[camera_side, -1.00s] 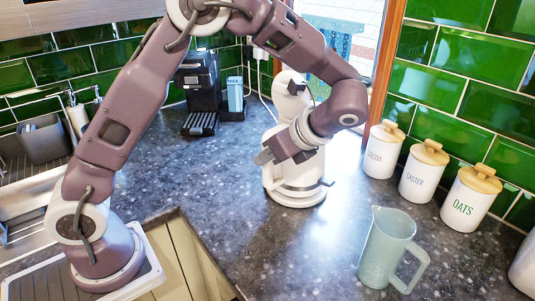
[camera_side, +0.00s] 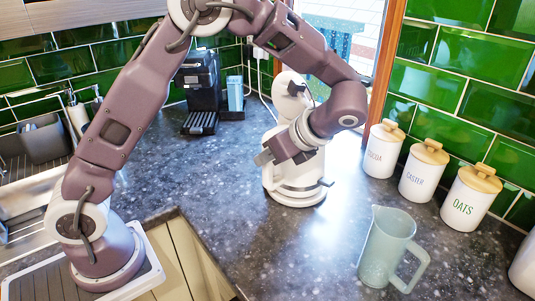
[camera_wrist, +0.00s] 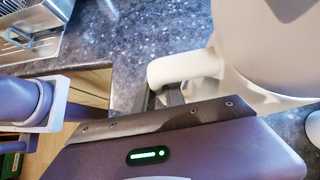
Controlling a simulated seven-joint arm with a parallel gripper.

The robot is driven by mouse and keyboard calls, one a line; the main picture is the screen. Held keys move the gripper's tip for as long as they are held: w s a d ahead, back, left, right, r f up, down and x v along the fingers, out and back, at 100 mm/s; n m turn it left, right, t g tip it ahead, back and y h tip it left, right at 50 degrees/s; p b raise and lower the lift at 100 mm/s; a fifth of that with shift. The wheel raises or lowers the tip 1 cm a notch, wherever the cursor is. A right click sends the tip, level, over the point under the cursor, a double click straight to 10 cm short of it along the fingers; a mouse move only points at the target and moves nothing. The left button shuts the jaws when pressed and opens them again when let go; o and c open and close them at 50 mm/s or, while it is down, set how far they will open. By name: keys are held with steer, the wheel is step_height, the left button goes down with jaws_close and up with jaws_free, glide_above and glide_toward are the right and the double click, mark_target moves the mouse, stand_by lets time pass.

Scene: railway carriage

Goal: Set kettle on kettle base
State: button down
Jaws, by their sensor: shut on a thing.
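The white kettle (camera_side: 296,175) stands upright in the side view, partly hidden by my wrist and gripper. Its pale body (camera_wrist: 265,40) and handle (camera_wrist: 185,68) fill the upper right of the wrist view. A low white round kettle base (camera_side: 296,199) shows right under it on the counter; whether the kettle is fully seated cannot be told. My gripper (camera_side: 284,151) is in front of the kettle's body in the side view. Its jaws (camera_wrist: 172,96) are shut on the kettle's handle, with the contact partly hidden.
A frosted jug (camera_side: 384,245) stands at the front right. Canisters, including the OATS one (camera_side: 466,205), line the right wall. A black coffee machine (camera_side: 200,90) is at the back. The dark counter (camera_side: 220,170) left of the kettle is clear.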

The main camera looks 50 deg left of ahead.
steer(key=shift+f, duration=0.4)
steer(key=c, duration=1.7)
jaws_free()
steer(key=shift+f, duration=0.1)
steer(key=shift+v, duration=5.55)
steer(key=shift+a, duration=0.1)
steer(key=s+a+r+n+t+h, duration=0.1)
steer(key=s+a+r+n+h, duration=0.25)
steer(key=s, duration=0.25)
steer(key=s+a+r+n+t+h, duration=0.1)
steer(key=s+a+r+n+h, duration=0.1)
steer(key=s+n, duration=0.3)
steer(key=s+f+n+t+h, duration=0.1)
steer(key=s+n, duration=0.1)
steer(key=s, duration=0.1)
steer(key=s+d+f+n+t+h, duration=0.1)
steer(key=s+n+t, duration=0.1)
steer(key=s+n, duration=0.1)
steer(key=s+f+n+t+h, duration=0.1)
steer(key=s+n, duration=0.2)
steer(key=s, duration=0.1)
steer(key=shift+s+d+f+t+h, duration=0.15)
steer(key=shift+s+d+t+h, duration=0.15)
steer(key=shift+d+t, duration=0.1)
